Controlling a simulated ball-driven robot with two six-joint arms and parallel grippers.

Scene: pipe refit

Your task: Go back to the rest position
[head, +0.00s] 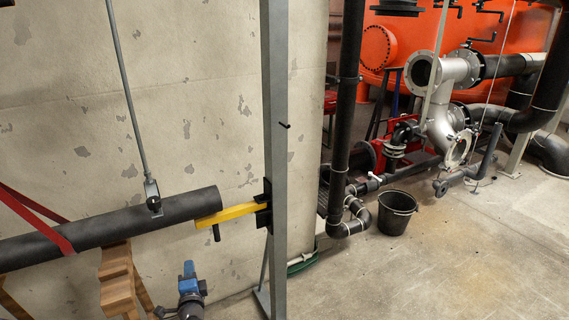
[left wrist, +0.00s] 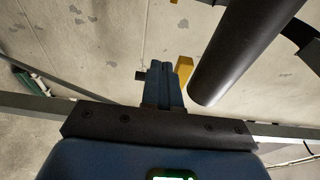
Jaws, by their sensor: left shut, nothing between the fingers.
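My left gripper (head: 188,268) is low in the head view, below the black pipe (head: 110,229) and apart from it. Its blue fingers (left wrist: 163,84) are together and empty in the left wrist view. The pipe's end (left wrist: 236,58) shows there, right of the fingers. The pipe lies nearly level along the wall, with a red strap (head: 38,222) around it and a hanger rod (head: 126,90) reaching its top. A yellow bracket arm (head: 235,212) runs from the pipe's open end to the grey post; its end (left wrist: 184,66) also shows near my fingers. My right gripper is not in view.
The grey upright post (head: 275,120) stands right of my gripper. Wooden blocks (head: 116,282) stand under the pipe at left. A black bucket (head: 397,212), dark pipes (head: 347,100) and a silver pump (head: 442,105) stand farther right. The floor (head: 440,270) at lower right is clear.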

